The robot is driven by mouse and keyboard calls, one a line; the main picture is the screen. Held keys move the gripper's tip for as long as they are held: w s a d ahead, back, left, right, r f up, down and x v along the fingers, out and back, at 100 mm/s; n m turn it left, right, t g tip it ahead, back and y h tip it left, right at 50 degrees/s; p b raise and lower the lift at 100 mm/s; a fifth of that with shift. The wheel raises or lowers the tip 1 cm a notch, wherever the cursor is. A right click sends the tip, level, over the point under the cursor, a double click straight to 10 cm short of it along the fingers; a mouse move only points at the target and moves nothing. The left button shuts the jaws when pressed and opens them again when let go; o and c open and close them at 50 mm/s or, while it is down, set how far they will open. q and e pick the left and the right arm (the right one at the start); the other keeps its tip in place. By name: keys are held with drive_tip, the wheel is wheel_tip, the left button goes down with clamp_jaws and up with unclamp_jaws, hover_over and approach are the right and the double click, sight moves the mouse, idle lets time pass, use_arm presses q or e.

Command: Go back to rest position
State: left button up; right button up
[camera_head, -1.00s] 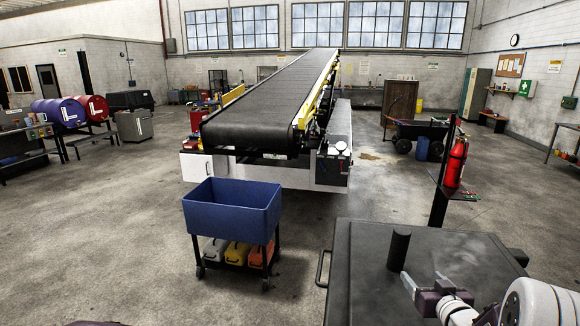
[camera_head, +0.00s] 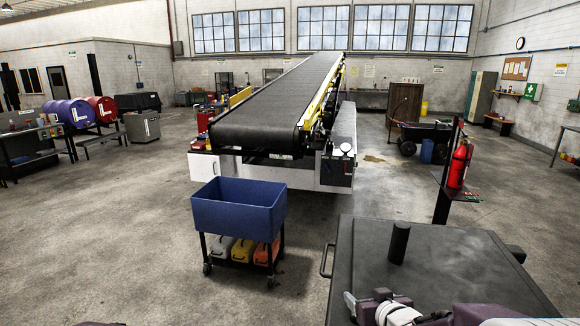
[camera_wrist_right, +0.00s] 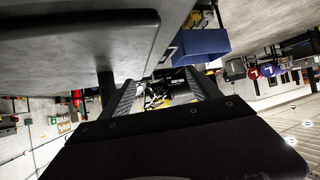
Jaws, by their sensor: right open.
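My right gripper (camera_head: 352,304) is low at the bottom edge of the head view, over the near part of the dark cart top (camera_head: 440,265). It is open with nothing between its fingers. In the right wrist view, which is upside down, the two dark ridged fingers of the right gripper (camera_wrist_right: 162,85) stand apart. The cart top (camera_wrist_right: 75,40) fills the upper left there. My left gripper is not in the head view.
A short black post (camera_head: 399,243) stands on the cart top. A blue bin (camera_head: 238,215) on a wheeled stand is left of it. The belt loader (camera_head: 270,110) rises behind. A fire extinguisher (camera_head: 459,165) hangs at right.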

drive_tip(key=s+f+g, duration=0.5)
drive_tip(key=s, duration=0.5)
drive_tip(key=s+a+f+m+g, duration=0.1)
drive_tip(key=s+f+g, duration=0.4)
drive_tip(key=s, duration=0.6)
drive_tip(key=shift+f+g+h, duration=0.3)
drive_tip(key=shift+f+h, duration=0.1)
drive_tip(key=shift+f, duration=0.3)
drive_tip(key=shift+a, duration=0.1)
